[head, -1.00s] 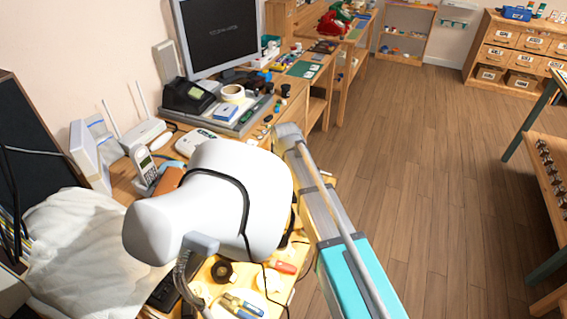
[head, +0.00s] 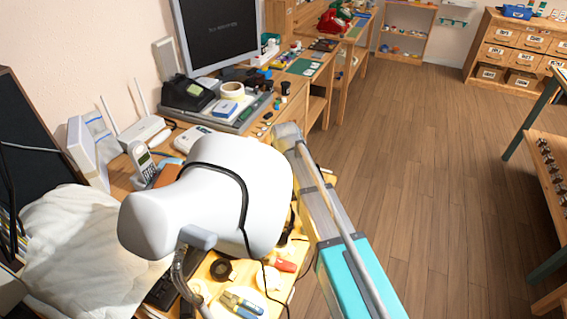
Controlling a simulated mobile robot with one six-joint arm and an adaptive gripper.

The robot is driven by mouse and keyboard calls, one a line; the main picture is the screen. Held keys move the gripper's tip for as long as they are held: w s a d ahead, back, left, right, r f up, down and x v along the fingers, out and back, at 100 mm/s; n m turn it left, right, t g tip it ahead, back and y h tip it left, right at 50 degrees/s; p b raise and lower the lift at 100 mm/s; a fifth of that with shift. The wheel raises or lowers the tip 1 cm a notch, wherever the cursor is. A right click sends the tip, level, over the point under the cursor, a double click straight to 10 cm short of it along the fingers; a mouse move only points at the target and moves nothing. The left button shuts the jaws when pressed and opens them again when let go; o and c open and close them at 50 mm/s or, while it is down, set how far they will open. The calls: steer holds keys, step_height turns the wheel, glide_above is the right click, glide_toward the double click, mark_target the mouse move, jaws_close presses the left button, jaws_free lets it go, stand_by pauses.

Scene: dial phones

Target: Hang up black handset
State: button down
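No black handset can be made out for certain. A black desk device (head: 188,94), possibly a telephone, stands on the desk below the monitor; its details are too small to tell. A red phone (head: 331,21) and a green phone (head: 346,14) stand on the far desk. My white arm covers the middle of the near workbench and hides part of it. My gripper cannot be seen; it is hidden or out of the picture.
A cordless phone (head: 143,162) stands upright in a cradle beside a white router (head: 142,133). A monitor (head: 219,36) stands behind the black device. Pliers (head: 241,304) and tape (head: 221,269) lie on the near workbench (head: 290,292). The wooden floor (head: 430,190) at right is clear.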

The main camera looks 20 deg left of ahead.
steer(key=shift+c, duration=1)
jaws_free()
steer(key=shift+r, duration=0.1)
